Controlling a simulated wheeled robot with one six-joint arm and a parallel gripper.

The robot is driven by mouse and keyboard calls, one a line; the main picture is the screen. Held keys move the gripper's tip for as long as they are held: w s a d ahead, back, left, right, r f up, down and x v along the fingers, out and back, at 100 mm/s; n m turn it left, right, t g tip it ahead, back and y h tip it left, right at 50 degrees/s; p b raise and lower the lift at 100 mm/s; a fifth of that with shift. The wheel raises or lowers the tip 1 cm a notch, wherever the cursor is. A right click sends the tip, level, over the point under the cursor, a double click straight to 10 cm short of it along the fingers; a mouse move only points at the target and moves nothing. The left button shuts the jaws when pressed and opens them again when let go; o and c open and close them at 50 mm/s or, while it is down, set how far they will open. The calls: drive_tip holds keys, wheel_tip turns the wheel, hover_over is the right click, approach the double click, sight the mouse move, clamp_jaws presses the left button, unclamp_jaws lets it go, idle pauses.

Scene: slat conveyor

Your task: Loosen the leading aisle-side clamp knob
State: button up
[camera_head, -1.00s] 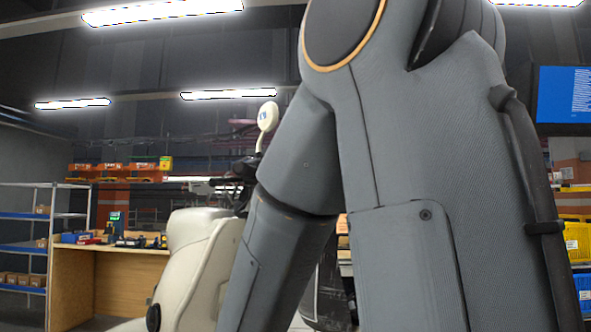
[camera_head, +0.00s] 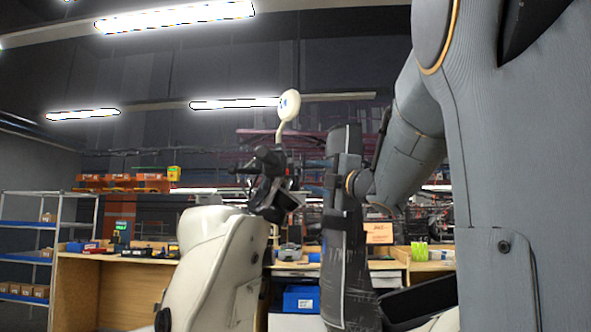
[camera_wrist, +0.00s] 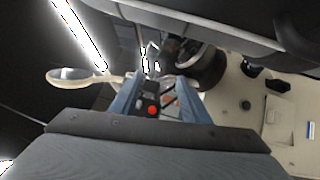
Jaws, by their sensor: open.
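No clamp knob can be made out for sure in either view. My gripper (camera_wrist: 157,90) shows in the wrist view as two blue fingers, spread apart, with no object gripped between them. Beyond and between the fingers is a dark control with a red button (camera_wrist: 152,110), seemingly on the handlebar of a cream scooter. The scooter's cream front body (camera_head: 215,265) stands at left of centre in the head view, with a black handlebar area (camera_head: 268,175) and a round cream mirror (camera_head: 289,104). Whether a finger touches the handlebar cannot be told.
The mirror (camera_wrist: 75,77) also shows close left of the fingers in the wrist view. A wooden workbench (camera_head: 105,285) and a shelf rack (camera_head: 25,255) stand behind at left. A blue bin (camera_head: 301,299) sits under a bench behind. My arm covers the right side.

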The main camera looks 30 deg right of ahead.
sight(290, 155)
wheel_tip(290, 155, up, 4)
drive_tip(key=s+n+y, duration=0.2)
drive_tip(key=n, duration=0.2)
drive_tip(key=w+a+r+y+p, duration=0.1)
drive_tip(key=w+a+r, duration=0.1)
drive_tip(key=w, duration=0.4)
drive_tip(key=shift+w+a, duration=0.3)
drive_tip(key=shift+a, duration=0.15)
drive_tip(key=shift+c, duration=0.2)
drive_tip(key=shift+r+p, duration=0.1)
drive_tip(key=shift+p, duration=0.2)
drive_tip(key=c, duration=1)
